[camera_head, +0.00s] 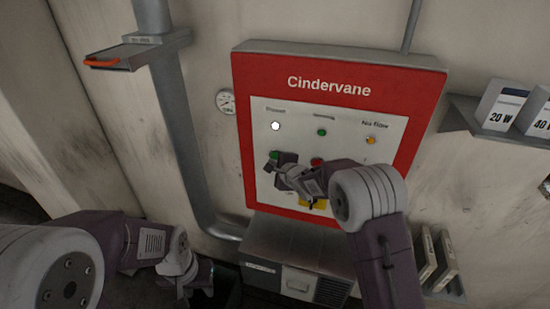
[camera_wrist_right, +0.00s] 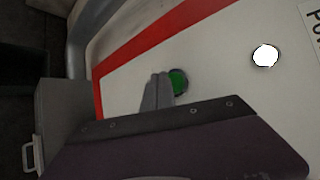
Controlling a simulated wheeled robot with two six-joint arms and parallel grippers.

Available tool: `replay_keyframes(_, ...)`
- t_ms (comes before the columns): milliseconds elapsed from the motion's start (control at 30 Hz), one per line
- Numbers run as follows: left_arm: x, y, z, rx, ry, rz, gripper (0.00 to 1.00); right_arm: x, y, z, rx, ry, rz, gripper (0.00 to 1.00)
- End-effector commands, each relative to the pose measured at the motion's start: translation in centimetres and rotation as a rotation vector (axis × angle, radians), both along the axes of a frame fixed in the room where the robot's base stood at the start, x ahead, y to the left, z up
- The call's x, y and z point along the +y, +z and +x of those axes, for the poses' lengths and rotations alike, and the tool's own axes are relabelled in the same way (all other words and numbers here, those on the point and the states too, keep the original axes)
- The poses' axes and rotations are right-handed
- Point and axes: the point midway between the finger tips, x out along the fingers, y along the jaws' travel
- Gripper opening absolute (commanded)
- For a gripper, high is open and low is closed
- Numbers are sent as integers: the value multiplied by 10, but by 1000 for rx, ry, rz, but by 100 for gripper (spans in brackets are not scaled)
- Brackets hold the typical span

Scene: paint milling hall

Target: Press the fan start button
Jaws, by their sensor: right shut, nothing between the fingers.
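A red-framed control panel marked Cindervane (camera_head: 330,88) is on the wall. A green button (camera_head: 274,154) sits at the left of its white face, partly covered by my right gripper (camera_head: 277,163); its own label cannot be read. In the right wrist view the green button (camera_wrist_right: 179,82) is just beside the closed fingertips (camera_wrist_right: 160,90), which overlap its edge. I cannot tell whether they touch it. My right gripper is shut and empty. My left gripper (camera_head: 203,282) is low at the left, away from the panel, and its fingers are unclear.
A lit white lamp (camera_head: 275,126), a green lamp (camera_head: 322,132) and an orange lamp (camera_head: 371,140) line the panel's top. A red button (camera_head: 317,162) and a yellow part (camera_head: 319,204) are partly behind my right arm. A grey cabinet (camera_head: 300,250) stands below.

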Motion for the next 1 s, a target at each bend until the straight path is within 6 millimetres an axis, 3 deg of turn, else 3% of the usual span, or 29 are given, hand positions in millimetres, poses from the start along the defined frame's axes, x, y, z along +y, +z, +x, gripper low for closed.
replay_keyframes(667, 0, 1, 0, 0, 0, 0, 36, 0, 0, 0, 0, 0, 0, 0)
replay_keyframes(1000, 0, 15, 0, 0, 0, 0, 36, -2, 2, 7, 0, 0, 0, 0)
